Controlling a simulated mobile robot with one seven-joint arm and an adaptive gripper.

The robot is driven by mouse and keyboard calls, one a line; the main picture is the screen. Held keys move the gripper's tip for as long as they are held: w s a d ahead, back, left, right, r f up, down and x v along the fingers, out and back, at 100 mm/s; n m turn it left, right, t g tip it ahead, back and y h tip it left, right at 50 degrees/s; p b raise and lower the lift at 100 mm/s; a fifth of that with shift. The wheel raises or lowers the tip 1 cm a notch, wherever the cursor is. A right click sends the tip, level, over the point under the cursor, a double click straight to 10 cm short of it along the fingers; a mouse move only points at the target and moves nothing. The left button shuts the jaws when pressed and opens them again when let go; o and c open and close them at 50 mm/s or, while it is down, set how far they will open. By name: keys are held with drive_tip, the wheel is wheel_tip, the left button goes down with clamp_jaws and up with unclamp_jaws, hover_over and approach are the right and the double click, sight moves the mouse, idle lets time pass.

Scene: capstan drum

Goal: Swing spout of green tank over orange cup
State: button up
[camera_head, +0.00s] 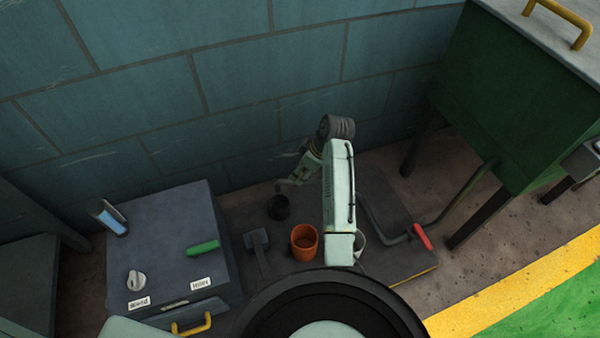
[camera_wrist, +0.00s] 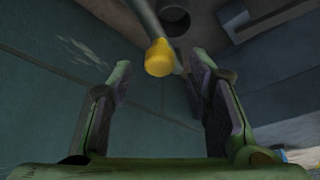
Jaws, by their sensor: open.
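The green tank (camera_head: 507,101) stands on dark legs at the right in the head view. A grey pipe (camera_head: 468,193) runs down from it toward a red grip (camera_head: 423,237). A bent grey pipe (camera_head: 385,238) leads from there behind my arm. The orange cup (camera_head: 304,243) stands upright on the dark platform, left of my arm. My gripper (camera_head: 290,184) is above the platform near the wall. In the wrist view my gripper (camera_wrist: 159,66) is open. A yellow-tipped rod (camera_wrist: 159,58) appears between its fingers; whether they touch is unclear.
A black cup (camera_head: 278,207) stands behind the orange cup, with a dark T-shaped piece (camera_head: 258,250) to its left. A grey box (camera_head: 160,250) with a green handle (camera_head: 203,247) and a knob fills the left. The tiled wall (camera_head: 220,90) closes the back.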

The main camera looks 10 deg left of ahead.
drive_tip(key=shift+x, duration=1)
clamp_jaws()
